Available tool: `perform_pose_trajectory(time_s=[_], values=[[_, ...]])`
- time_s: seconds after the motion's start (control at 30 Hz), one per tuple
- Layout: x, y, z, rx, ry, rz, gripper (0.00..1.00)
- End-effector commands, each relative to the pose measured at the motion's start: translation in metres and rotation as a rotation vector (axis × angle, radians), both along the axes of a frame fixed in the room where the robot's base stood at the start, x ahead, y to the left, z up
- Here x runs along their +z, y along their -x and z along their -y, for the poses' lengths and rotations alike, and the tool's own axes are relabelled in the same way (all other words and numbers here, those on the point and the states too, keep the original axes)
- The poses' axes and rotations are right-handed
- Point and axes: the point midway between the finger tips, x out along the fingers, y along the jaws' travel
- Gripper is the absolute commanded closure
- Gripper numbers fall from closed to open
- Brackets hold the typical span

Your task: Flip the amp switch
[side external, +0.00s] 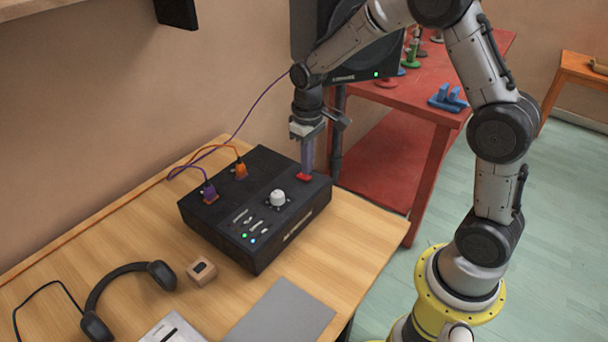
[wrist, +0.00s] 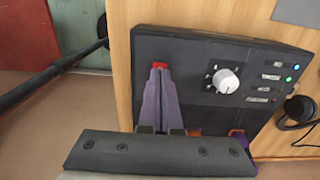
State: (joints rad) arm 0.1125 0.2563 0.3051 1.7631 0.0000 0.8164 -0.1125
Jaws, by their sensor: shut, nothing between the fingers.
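The black amp box (side external: 235,225) sits on the wooden desk, with a white knob and a red switch (side external: 304,177) near its far right corner. In the wrist view, the amp (wrist: 190,55) fills the middle and the red switch (wrist: 160,65) shows just past my fingertips. My gripper (side external: 306,172) points down with its purple fingers shut and empty. The fingertips are at the red switch and seem to touch it. In the wrist view, my gripper (wrist: 158,72) partly covers the switch, and I cannot tell which way the switch is set. Green and blue lights glow on the amp.
Purple and orange cables (side external: 240,168) plug into the amp's back left. Headphones (side external: 125,285), a small wooden block (side external: 201,272) and a grey sheet (side external: 280,315) lie on the desk in front. A speaker (side external: 345,45) stands behind, beside a red table (side external: 460,70).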

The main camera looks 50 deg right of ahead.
Motion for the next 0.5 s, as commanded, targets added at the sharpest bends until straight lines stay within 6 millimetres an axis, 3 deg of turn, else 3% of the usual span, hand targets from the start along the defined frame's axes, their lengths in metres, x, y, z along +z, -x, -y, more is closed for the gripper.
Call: perform_pose_trajectory(time_s=[0.5], values=[[-0.0075,0.0002,0.0000,0.000,0.000,-0.002,1.00]])
